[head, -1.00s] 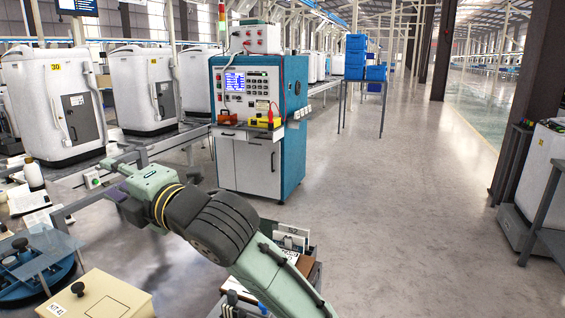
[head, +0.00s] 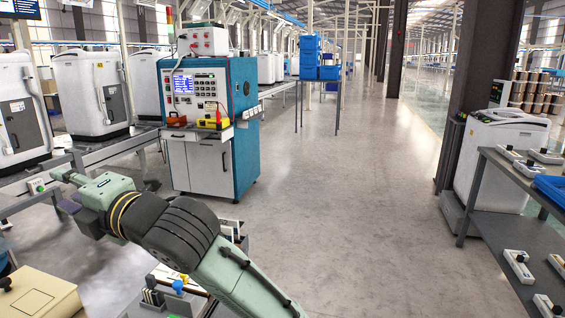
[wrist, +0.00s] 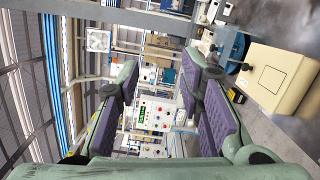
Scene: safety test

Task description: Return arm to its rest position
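My arm (head: 185,235) reaches from the bottom of the head view up to the left, over the aisle floor. My gripper (head: 62,192) is at its far end, left of the test cabinet in the picture. In the wrist view my gripper (wrist: 160,75) has its two purple-padded fingers apart. Nothing is held between them.
A blue and white test cabinet (head: 215,125) stands ahead. White machines (head: 90,95) line the left. A beige box (head: 38,296) is low at left. A grey shelf (head: 505,185) and white machine (head: 497,155) stand right. The middle floor (head: 345,190) is clear.

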